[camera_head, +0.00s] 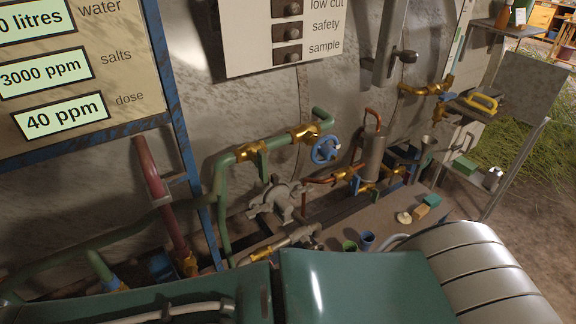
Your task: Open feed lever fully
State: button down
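No label in view names the feed lever. A yellow handle (481,102) sits on brass pipework at the right. I cannot tell which of these is the feed lever, or how far either is turned. A blue handwheel (325,149) sits below a green pipe with brass fittings (305,132). My gripper is not in view.
A blue-framed board (85,60) stands at the left. A white panel (283,35) reads low cut, safety and sample. A copper-piped cylinder (372,155) and small cups (366,240) stand on a low bench. Straw (530,140) and open floor lie right.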

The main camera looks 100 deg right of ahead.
aim_at(260, 163)
jog(key=k+l+z, duration=0.15)
jog(key=z, duration=0.8)
jog(key=i+j+z, duration=0.1)
jog(key=z, duration=0.35)
jog(key=j+z, duration=0.15)
jog(key=z, duration=0.3)
jog(key=j+z, duration=0.1)
jog(key=z, duration=0.35)
jog(key=j+z, duration=0.1)
jog(key=z, duration=0.35)
jog(key=j+z, duration=0.1)
jog(key=z, duration=0.35)
jog(key=j+z, duration=0.1)
jog(key=z, duration=0.35)
jog(key=k, duration=0.05)
